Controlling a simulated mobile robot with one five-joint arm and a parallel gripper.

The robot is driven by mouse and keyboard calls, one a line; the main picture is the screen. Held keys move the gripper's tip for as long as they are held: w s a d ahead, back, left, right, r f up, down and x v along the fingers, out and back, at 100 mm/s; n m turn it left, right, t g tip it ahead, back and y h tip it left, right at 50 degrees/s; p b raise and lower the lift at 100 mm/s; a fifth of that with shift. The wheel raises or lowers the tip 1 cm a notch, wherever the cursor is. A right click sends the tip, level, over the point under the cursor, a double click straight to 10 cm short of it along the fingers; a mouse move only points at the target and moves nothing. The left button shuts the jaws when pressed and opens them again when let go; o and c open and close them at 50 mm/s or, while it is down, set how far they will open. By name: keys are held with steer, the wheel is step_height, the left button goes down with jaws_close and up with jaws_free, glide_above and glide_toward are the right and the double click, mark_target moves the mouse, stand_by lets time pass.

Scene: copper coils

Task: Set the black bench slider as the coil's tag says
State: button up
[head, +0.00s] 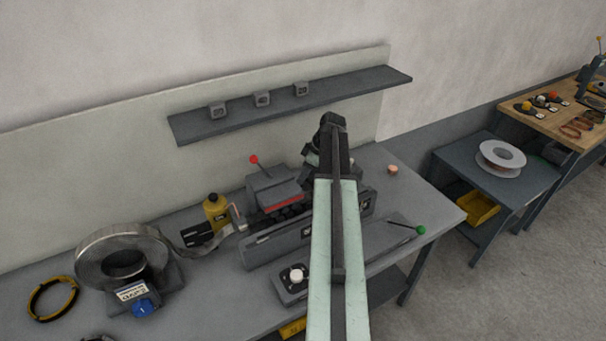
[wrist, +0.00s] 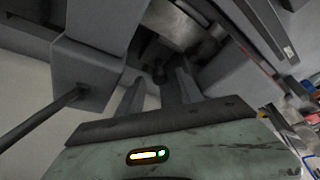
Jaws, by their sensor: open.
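A coil of grey metal strip (head: 122,257) stands at the left of the bench. A white tag (head: 132,291) sits at its base; its print is too small to read surely. The strip runs right to a dark machine (head: 274,187) with a red-knobbed lever. I cannot make out the black slider for certain; my arm covers part of the machine's right side. My gripper (head: 326,150) is above the back right of the machine. In the wrist view, my gripper (wrist: 158,90) has its two fingers apart, among grey machine parts, with nothing clearly between them.
A dark wall shelf (head: 340,97) with three numbered blocks is behind my gripper. A yellow bottle (head: 217,212) stands left of the machine. A green-knobbed lever (head: 420,230) sticks out at the bench's right. A grey block with a rod (wrist: 85,75) is close left of the fingers.

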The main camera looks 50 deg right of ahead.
mark_target(311, 188)
steer(key=p+v, duration=0.6)
steer(key=v, duration=0.1)
stand_by(0.3)
